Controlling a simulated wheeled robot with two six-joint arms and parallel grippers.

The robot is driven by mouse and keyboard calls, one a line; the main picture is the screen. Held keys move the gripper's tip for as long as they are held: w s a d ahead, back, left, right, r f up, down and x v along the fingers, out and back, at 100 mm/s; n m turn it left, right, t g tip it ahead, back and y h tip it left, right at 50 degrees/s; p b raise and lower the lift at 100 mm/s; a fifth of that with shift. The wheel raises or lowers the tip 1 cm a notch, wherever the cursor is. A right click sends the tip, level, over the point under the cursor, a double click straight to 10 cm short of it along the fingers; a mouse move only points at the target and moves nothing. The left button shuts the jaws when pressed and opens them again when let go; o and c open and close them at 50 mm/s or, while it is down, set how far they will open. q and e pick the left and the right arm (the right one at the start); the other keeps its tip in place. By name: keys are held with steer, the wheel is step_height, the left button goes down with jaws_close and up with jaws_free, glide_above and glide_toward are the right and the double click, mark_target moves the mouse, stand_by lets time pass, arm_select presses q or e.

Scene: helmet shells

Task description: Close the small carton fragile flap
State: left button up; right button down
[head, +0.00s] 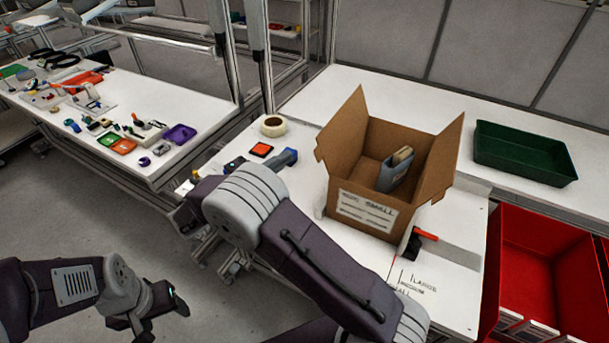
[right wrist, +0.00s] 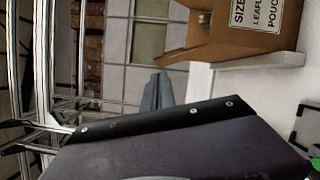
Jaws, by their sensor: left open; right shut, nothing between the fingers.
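The small carton (head: 362,213) stands open on the white bench, with a label reading SMALL on its front. Its left flap (head: 346,120) and right flap (head: 441,165) stand up; no fragile marking is readable. A grey pouch-like item with a tan piece (head: 396,171) is inside. The carton's labelled side also shows at the top right of the right wrist view (right wrist: 232,50). My left gripper (head: 172,305) is open and empty, low at the left, far from the carton.
A tape roll (head: 273,126) and an orange-red pad (head: 261,149) lie left of the carton. An orange-handled tool (head: 424,235) lies at its front right. A green tray (head: 524,153) and red bin (head: 541,262) are to the right. A cluttered bench (head: 177,105) stands left.

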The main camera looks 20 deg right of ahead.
steer(key=s+a+f+n+t, duration=0.1)
steer(key=a+f+n+t, duration=0.1)
steer(key=a+f, duration=0.3)
arm_select(q)
steer(key=shift+s+d+r+p, duration=0.1)
steer(key=shift+s+r+p, duration=0.15)
steer(key=shift+r+p, duration=0.5)
arm_select(e)
steer(key=w+d+r, duration=0.1)
steer(key=d+r, duration=0.1)
steer(key=d, duration=0.9)
steer(key=shift+w+d+r+t+y, duration=0.2)
steer(key=shift+d+r+t+y, duration=0.1)
steer(key=shift+r+y, duration=0.1)
arm_select(q)
steer(key=shift+f, duration=0.3)
arm_select(e)
steer(key=shift+a, duration=0.1)
